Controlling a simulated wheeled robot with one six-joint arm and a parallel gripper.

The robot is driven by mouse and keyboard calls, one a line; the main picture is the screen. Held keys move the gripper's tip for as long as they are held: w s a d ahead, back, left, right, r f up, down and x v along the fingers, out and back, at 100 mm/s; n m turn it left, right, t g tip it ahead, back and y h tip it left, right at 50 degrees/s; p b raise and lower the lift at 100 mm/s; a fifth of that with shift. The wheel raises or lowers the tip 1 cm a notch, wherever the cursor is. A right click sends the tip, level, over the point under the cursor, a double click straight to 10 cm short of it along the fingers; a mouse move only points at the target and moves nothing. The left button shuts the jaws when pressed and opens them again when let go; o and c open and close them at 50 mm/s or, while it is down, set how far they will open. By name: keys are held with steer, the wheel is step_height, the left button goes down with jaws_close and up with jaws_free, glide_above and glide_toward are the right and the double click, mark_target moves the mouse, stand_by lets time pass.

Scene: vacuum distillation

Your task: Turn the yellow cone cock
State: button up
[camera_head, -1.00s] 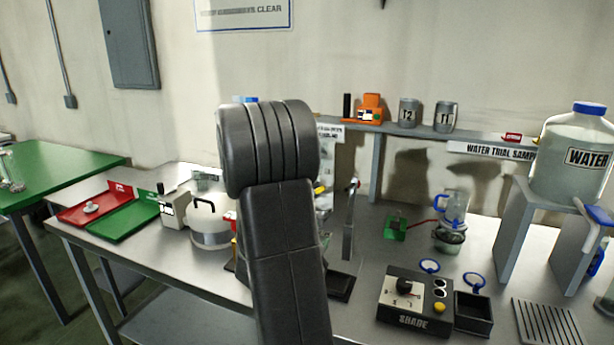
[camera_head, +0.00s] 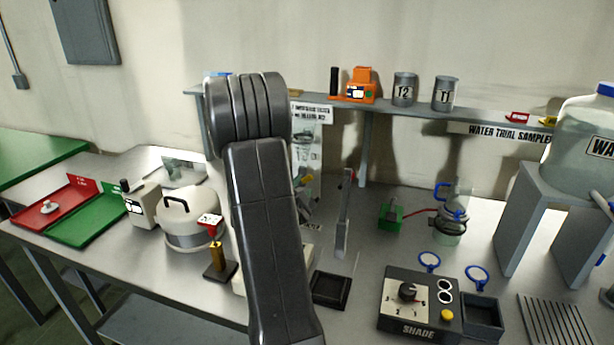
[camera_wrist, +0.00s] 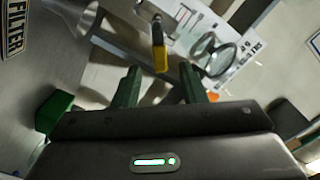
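In the wrist view a small yellow piece (camera_wrist: 160,59) with a dark stem above it appears ahead of my gripper; it looks like the yellow cone cock. My gripper (camera_wrist: 158,72) has two green fingers spread apart, with nothing between their tips. The yellow piece lines up with the gap between the fingers and seems to lie just beyond them; I cannot tell the exact distance. In the head view my arm blocks the gripper and most of the glassware behind it.
A printed sheet and a round clear glass part (camera_wrist: 213,55) are close by in the wrist view. On the bench stand a SHADE control box (camera_head: 417,303), a white lidded pot (camera_head: 188,222) and a yellow post on a black base (camera_head: 217,258). A shelf (camera_head: 420,113) runs behind.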

mark_target(307, 180)
steer(key=p+x, duration=0.1)
steer(key=x, duration=0.4)
steer(key=shift+w+d, duration=0.1)
steer(key=shift+w, duration=0.2)
jaws_close()
